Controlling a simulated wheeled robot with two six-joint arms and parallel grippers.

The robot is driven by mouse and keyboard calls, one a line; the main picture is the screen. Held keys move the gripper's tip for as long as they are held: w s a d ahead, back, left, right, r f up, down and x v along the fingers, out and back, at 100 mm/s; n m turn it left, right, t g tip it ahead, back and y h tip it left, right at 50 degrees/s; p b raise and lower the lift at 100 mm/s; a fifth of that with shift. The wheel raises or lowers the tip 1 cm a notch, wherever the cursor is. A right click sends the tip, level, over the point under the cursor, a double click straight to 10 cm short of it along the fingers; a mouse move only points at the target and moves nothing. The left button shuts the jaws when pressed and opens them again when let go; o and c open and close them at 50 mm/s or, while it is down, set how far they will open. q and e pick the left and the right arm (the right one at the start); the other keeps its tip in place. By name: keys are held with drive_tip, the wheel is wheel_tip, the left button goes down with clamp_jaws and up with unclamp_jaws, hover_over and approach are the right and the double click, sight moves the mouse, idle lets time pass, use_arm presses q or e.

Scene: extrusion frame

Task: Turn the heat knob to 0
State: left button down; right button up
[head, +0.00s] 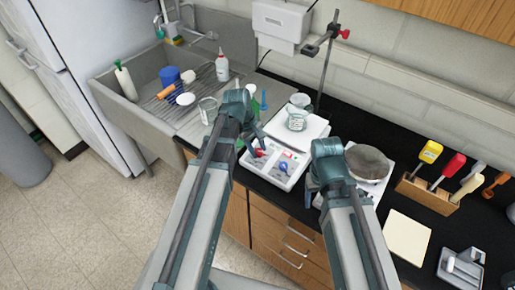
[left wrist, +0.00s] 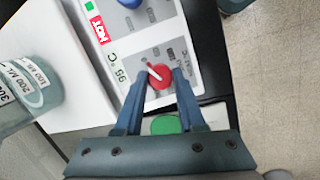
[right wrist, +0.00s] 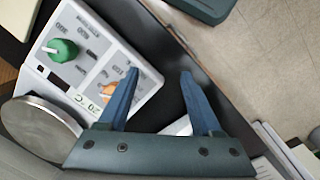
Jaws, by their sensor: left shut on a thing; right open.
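The white hotplate's front panel (head: 270,172) faces me, with a red knob (head: 260,152) and a blue knob (head: 283,167). In the left wrist view the red knob (left wrist: 161,77) sits between the fingertips of my left gripper (left wrist: 158,80), which is shut on it. Its white pointer slants to the upper left in that picture. The small dial lettering is too blurred to read. The display (left wrist: 120,67) reads 95 °C beside a red HOT label (left wrist: 98,29). My right gripper (right wrist: 160,75) is open and empty, near the edge of a second hotplate's panel (right wrist: 120,65).
The second panel has a green knob (right wrist: 62,50) and an orange knob (right wrist: 108,88). A round metal top (right wrist: 38,122) lies beside it. A glass beaker (head: 297,118) stands on the first hotplate. A tool rack (head: 428,193) is at right, a sink (head: 150,75) at left.

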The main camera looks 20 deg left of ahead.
idle(0.4)
use_arm(q)
drive_tip(key=c, duration=0.5)
unclamp_jaws()
drive_tip(key=p+v, duration=1.3)
drive_tip(key=v, duration=0.1)
use_arm(e)
wheel_tip(320, 180, up, 13)
drive_tip(key=shift+r, duration=0.2)
use_arm(q)
drive_tip(key=shift+s+f, duration=0.1)
drive_tip(key=shift+f, duration=0.1)
use_arm(e)
drive_tip(key=shift+s, duration=0.1)
